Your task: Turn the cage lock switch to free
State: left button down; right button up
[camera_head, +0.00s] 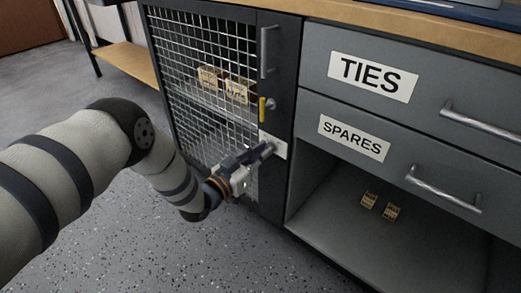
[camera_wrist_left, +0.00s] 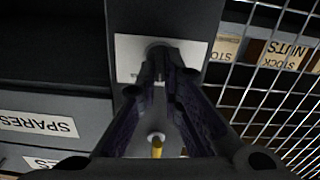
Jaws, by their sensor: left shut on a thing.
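The cage lock switch sits on a white plate (camera_head: 279,147) on the dark post beside the mesh cage door (camera_head: 205,90). My left gripper (camera_head: 266,150) reaches in from the left and is shut on this switch knob. Its fingers (camera_wrist_left: 160,68) converge there in the wrist view. They hide much of the knob, so its setting cannot be read. My right gripper is not in view.
A yellow lever (camera_head: 262,110) and a vertical door handle (camera_head: 268,52) are above the switch. Stock boxes (camera_head: 210,78) stand behind the mesh. Right are the TIES drawer (camera_head: 425,72), the SPARES drawer (camera_head: 400,142) and an open bay with two small boxes (camera_head: 391,211).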

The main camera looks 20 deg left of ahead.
pick_arm(q)
jog(key=shift+d+m+p, duration=0.2)
jog(key=shift+m+p, duration=1.05)
jog(key=shift+m, duration=3.75)
jog(key=c, duration=1.7)
grip_release()
jog(key=v, duration=1.2)
